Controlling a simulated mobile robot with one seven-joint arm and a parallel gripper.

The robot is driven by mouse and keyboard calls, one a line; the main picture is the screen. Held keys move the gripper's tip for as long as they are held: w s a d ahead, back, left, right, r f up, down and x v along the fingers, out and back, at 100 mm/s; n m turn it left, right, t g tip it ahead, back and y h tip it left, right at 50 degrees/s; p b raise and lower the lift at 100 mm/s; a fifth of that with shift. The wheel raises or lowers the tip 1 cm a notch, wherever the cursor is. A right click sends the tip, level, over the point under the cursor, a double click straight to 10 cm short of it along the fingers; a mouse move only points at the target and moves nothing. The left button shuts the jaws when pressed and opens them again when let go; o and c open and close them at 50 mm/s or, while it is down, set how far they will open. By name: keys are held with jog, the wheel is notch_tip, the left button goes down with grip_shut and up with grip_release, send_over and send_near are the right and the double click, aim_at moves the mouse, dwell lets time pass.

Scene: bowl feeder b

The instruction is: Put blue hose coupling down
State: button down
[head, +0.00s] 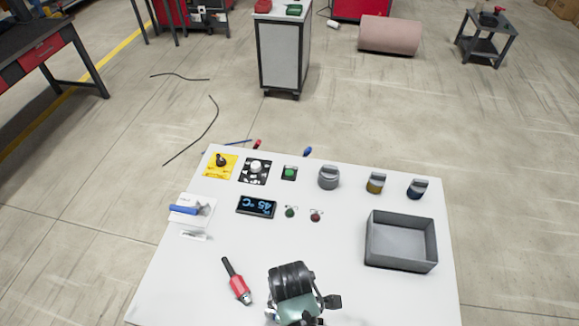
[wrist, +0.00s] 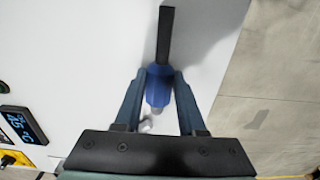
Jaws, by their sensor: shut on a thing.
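In the wrist view, the blue hose coupling (wrist: 158,88) has a black hose end (wrist: 166,35) pointing away and a pale metal tip towards the palm. My gripper (wrist: 159,76) is shut on its blue body, one finger on each side. The white table top (wrist: 90,50) lies below, and a shadow falls to the right of the hose end. I cannot tell whether the coupling touches the table. In the head view, my wrist is at the table's near edge and hides the coupling. A similar red coupling with a black end (head: 237,282) lies just left of my wrist.
A grey open bin (head: 372,247) stands at the right. Knobs, buttons and a yellow switch plate (head: 212,172) line the far edge. A display (head: 257,207) and a white block with a blue bar (head: 196,217) sit nearer. The table's middle and front right are clear.

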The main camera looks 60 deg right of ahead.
jog(key=shift+f, duration=0.45)
jog(key=shift+f, duration=0.1)
jog(key=shift+c, duration=2.4)
grip_release()
notch_tip(320, 180, up, 12)
